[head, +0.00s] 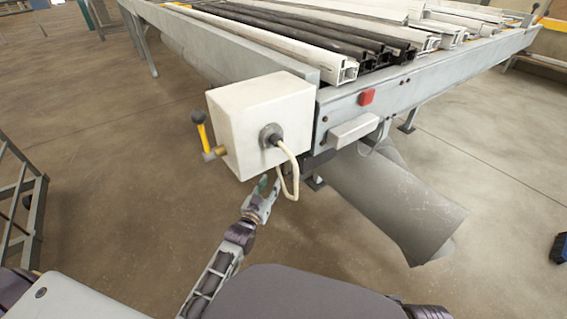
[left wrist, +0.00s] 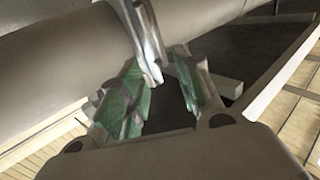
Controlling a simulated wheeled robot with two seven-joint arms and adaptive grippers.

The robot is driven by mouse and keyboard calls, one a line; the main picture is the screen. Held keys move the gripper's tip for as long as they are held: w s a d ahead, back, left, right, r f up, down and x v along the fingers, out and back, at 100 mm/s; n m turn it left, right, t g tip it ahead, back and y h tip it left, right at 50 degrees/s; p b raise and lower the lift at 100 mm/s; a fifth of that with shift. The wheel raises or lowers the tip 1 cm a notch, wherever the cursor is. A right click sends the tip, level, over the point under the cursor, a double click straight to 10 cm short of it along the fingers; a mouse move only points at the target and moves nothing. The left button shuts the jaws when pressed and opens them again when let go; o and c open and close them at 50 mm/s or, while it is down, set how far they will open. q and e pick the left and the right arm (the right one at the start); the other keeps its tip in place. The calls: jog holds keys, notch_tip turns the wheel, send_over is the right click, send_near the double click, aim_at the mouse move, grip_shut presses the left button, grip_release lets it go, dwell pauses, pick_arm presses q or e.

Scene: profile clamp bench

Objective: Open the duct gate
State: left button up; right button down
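The duct (head: 395,200) is a thick grey tube slanting down to the right from under the bench's front end. In the left wrist view the duct (left wrist: 60,75) crosses the top left, with a bright metal strip (left wrist: 146,40) against it, which looks like the gate's handle or collar. My left gripper (head: 266,188) is low beneath the white box, left of the duct. In the left wrist view its green-padded fingers (left wrist: 156,90) are apart, with the strip's lower tip between their ends. I see no clear grip on it. My right gripper is not in view.
A white box (head: 250,120) with a yellow, black-knobbed lever (head: 203,135) hangs on the bench end, just above the gripper. A pale cable (head: 293,170) loops down from it. Black and white profiles (head: 300,35) lie on the bench. A rack (head: 20,200) stands left.

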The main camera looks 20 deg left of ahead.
aim_at(283, 173)
pick_arm(q)
jog(key=shift+w, duration=0.1)
